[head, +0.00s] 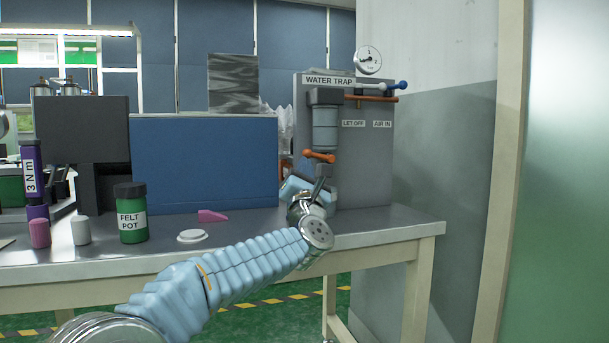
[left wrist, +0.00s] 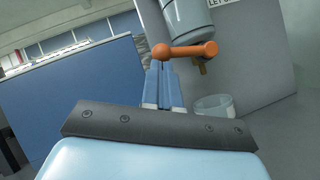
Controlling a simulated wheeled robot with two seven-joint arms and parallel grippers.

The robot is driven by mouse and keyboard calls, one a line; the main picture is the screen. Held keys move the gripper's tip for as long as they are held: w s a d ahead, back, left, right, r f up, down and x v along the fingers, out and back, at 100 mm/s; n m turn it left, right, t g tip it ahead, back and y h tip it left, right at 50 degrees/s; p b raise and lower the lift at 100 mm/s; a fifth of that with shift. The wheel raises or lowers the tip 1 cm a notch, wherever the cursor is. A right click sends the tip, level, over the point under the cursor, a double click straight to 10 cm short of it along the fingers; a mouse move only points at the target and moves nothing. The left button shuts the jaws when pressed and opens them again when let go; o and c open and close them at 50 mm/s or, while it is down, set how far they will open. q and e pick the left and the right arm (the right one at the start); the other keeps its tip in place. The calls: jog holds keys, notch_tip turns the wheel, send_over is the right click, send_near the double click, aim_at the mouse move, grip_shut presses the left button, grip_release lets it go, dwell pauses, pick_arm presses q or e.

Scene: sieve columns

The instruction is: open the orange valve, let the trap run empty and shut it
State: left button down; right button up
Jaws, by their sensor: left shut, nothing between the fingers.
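The water trap (head: 326,125) is a grey cylinder on a grey panel, with the orange valve (head: 320,156) under it. In the left wrist view the orange valve (left wrist: 188,50) has a round knob at its left end and its lever lies roughly crosswise. A small brass outlet (left wrist: 203,68) points down below it. My left gripper (head: 319,182) is just below the valve, shut and empty. In the left wrist view its fingertips (left wrist: 163,68) are right by the round knob; I cannot tell whether they touch it. My right gripper is out of view.
A whitish cup (left wrist: 213,106) stands below the outlet. A blue box (head: 203,160), a felt pot (head: 132,222), a white disc (head: 192,236) and a pink wedge (head: 212,216) are left on the bench (head: 400,231).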

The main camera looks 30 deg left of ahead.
aim_at(305, 152)
pick_arm(q)
notch_tip(305, 152, up, 2)
jog(key=m+h+p, duration=0.1)
jog(key=m, duration=0.1)
jog(key=m+h, duration=0.1)
jog(key=m, duration=0.1)
jog(key=shift+s+a+r+h+p, duration=0.1)
jog(key=shift+r+h+p, duration=0.05)
jog(key=shift+h+p, duration=0.25)
jog(key=shift+r+m+h+p, duration=0.55)
jog(key=shift+r+m+h, duration=0.05)
jog(key=shift+m, duration=0.6)
jog(key=shift+r, duration=0.15)
